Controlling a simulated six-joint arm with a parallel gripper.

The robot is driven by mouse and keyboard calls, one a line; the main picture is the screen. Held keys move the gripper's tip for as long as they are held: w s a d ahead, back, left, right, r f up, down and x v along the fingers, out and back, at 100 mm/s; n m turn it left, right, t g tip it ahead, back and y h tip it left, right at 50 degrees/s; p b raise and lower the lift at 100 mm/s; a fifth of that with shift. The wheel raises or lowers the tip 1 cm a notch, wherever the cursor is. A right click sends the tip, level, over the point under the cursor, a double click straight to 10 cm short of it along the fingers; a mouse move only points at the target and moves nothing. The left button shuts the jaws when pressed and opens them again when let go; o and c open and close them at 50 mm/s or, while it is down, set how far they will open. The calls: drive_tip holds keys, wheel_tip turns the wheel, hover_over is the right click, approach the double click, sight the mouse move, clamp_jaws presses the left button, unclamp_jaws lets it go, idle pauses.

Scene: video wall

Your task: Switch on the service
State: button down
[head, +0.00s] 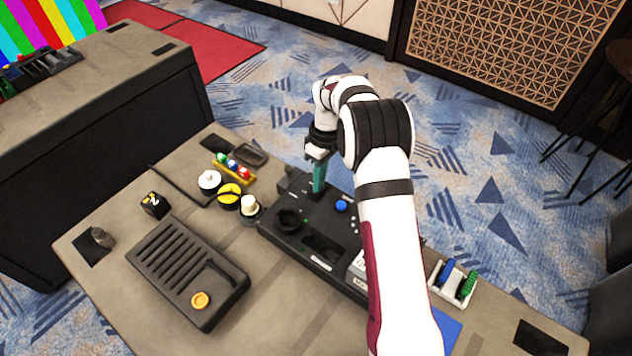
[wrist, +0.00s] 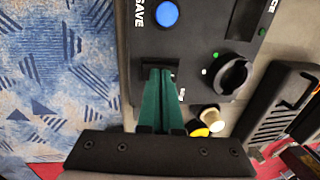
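A black control panel (head: 268,228) lies on the desk; the wrist view also shows it (wrist: 200,40). It carries a blue button (wrist: 167,14) beside the word SAVE and a round black knob (wrist: 232,75) with small green and white dots beside it. In the head view the knob (head: 290,220) is left of my gripper. A cut-off label ending in "ICE" (wrist: 268,6) is at the panel's upper right in the wrist view. My gripper (wrist: 160,72) points down with its teal fingers together, over a dark slot or switch at the panel's edge. The fingertips hide part of it and a label; contact is unclear.
Left of the panel are a dark ribbed box (head: 190,270) with an orange disc, round yellow-black and white pieces, and a yellow rack (head: 234,168). A white holder (head: 455,283) with blue and green pieces stands right. My arm hides the panel's right part.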

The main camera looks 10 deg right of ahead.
wheel_tip(320, 180, up, 14)
drive_tip(key=w+d, duration=0.1)
drive_tip(key=shift+w+d, duration=0.25)
idle(0.4)
drive_tip(key=a+f, duration=0.1)
drive_tip(key=f, duration=0.3)
drive_tip(key=s+f, duration=0.1)
drive_tip(key=f, duration=0.4)
drive_tip(key=s+a+f, duration=0.1)
drive_tip(key=f, duration=0.3)
drive_tip(key=shift+s+a+f, duration=0.2)
drive_tip(key=shift+a+f, duration=0.1)
drive_tip(key=shift+s+a+f, duration=0.1)
drive_tip(key=shift+f, duration=0.2)
